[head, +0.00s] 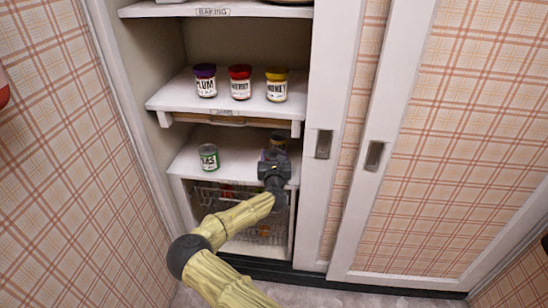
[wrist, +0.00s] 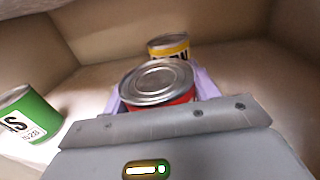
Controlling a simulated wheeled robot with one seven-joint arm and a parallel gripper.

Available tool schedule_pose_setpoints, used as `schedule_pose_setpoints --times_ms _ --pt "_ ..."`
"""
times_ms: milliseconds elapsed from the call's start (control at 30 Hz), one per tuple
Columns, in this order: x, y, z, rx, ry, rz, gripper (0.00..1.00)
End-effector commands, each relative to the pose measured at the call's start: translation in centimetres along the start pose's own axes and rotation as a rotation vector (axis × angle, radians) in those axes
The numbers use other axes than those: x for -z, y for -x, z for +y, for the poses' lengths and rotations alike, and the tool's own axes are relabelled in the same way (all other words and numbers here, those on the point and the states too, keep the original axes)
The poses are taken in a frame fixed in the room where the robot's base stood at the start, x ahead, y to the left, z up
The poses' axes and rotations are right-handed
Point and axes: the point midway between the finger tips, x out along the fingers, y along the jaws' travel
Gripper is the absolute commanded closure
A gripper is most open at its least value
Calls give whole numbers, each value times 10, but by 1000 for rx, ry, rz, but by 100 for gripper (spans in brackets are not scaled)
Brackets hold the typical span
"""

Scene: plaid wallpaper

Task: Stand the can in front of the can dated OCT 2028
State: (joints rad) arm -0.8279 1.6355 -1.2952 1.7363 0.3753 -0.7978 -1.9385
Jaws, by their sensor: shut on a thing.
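My gripper (wrist: 160,92) is shut on a red can (wrist: 178,101) with a silver lid, its pale purple fingers on either side. The can is upright on or just above the shelf; I cannot tell which. A yellow can (wrist: 170,47) stands behind it, its label partly hidden. A green can (wrist: 33,117) stands to the left, apart from my gripper. In the head view, the green can (head: 209,157) is on the left of the lower shelf and my gripper (head: 275,158) is at the right, hiding most of the cans there. I cannot read OCT 2028 on any can.
The shelf above (head: 180,97) holds jars with purple (head: 205,82), red (head: 240,83) and yellow (head: 277,86) lids. A wire basket (head: 240,200) sits below the cans' shelf. A white door frame (head: 325,100) is close on the right. Shelf between the cans is clear.

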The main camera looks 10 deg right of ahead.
Motion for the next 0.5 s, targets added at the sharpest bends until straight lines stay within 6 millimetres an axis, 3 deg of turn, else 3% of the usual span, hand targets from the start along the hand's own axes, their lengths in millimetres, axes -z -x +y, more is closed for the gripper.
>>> schedule_pose_setpoints --times_ms 133,167,267,500 --pt "2 0 0 0 0 -2 73" --pt "2 0 0 0 0 0 37" --pt "2 0 0 0 0 0 19" --pt "1 0 0 0 0 0 19"
